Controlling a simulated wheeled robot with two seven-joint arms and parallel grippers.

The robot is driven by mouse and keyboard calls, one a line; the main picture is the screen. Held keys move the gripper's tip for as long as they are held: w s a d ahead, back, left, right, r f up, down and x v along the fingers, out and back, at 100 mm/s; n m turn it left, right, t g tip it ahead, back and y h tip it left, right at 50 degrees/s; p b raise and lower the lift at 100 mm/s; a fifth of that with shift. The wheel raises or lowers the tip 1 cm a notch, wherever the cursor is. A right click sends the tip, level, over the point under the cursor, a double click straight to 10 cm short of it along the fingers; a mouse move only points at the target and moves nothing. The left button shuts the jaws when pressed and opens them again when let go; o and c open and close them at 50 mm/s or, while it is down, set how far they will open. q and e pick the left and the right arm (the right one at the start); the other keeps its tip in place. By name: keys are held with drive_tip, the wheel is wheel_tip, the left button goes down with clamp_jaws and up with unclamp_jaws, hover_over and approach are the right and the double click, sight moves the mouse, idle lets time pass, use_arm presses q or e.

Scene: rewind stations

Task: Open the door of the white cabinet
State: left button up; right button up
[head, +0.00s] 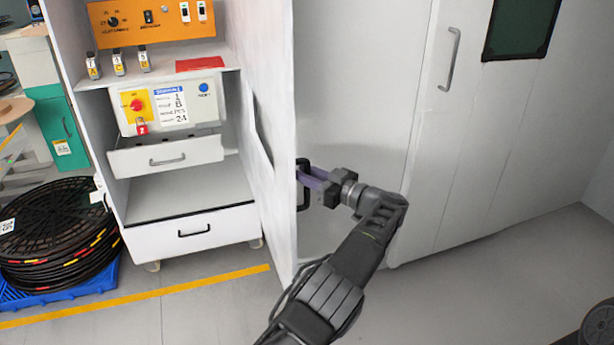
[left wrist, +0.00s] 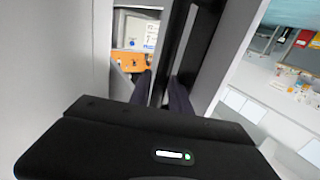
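The white cabinet (head: 190,188) stands at the left in the head view, its shelves and drawers exposed. Its white door (head: 268,60) stands swung out toward me, seen at a steep angle. A black upright handle (head: 303,200) is on the door's outer face, near its free edge. My left gripper (head: 312,178) reaches it from the right, its fingers at the handle. In the left wrist view the dark handle bar (left wrist: 172,45) runs between the two fingers, which look closed on it. The contact itself is partly hidden. My right gripper is not in view.
A tall white door or locker with a grey handle (head: 449,60) stands behind my arm. Black reels (head: 55,240) lie on a blue pallet at the left. A yellow line (head: 180,285) crosses the floor.

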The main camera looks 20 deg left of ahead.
use_arm(q)
drive_tip(key=shift+o, duration=1.3)
drive_tip(key=shift+d+f, duration=0.1)
drive_tip(key=shift+f, duration=0.05)
drive_tip(key=shift+d, duration=0.1)
drive_tip(key=v, duration=0.7)
drive_tip(key=shift+s+d, duration=0.2)
drive_tip(key=shift+d, duration=0.15)
